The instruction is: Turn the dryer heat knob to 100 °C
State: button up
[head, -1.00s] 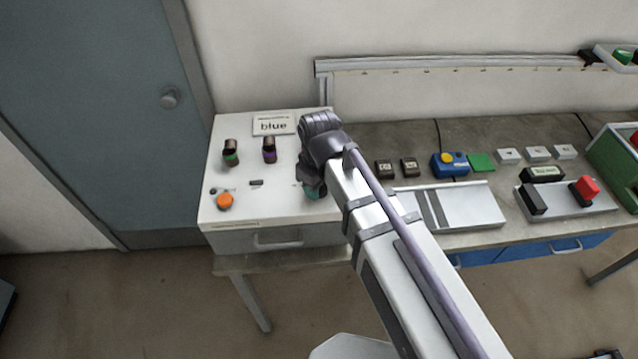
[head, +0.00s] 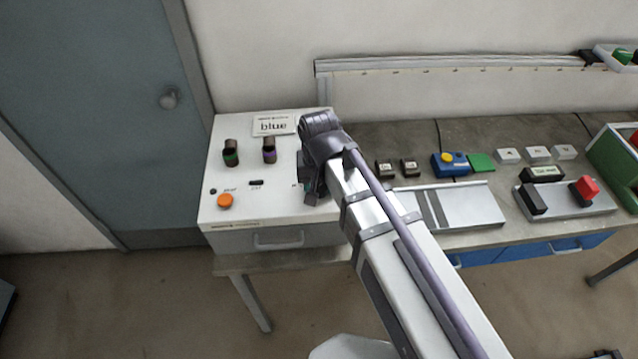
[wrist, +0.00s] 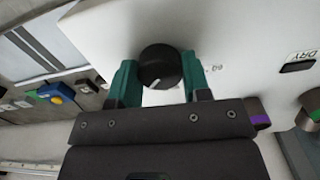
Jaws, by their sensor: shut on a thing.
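The heat knob (wrist: 160,66) is round and black with a white pointer line, on the white dryer panel (wrist: 228,30). In the wrist view its pointer is toward the bottom of the picture, slightly tilted. My gripper (wrist: 158,70) has teal fingers on both sides of the knob and is shut on it. Small print beside the right finger is too partly hidden to read surely. In the head view my gripper (head: 309,190) is at the right part of the panel (head: 240,205), and my wrist hides the knob.
The panel also holds an orange button (head: 225,201), a black switch (head: 257,183) and two dark cylinders with green (head: 231,155) and purple (head: 269,152) bands. A workbench with a metal plate (head: 460,207) adjoins on the right.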

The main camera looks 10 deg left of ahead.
aim_at(319, 186)
jog(key=shift+m, duration=1.1)
jog(key=o, duration=0.9)
jog(key=shift+o, duration=0.2)
notch_tip(319, 186, up, 11)
jog(key=p, duration=1)
jog(key=shift+p, duration=0.4)
jog(key=shift+f, duration=0.1)
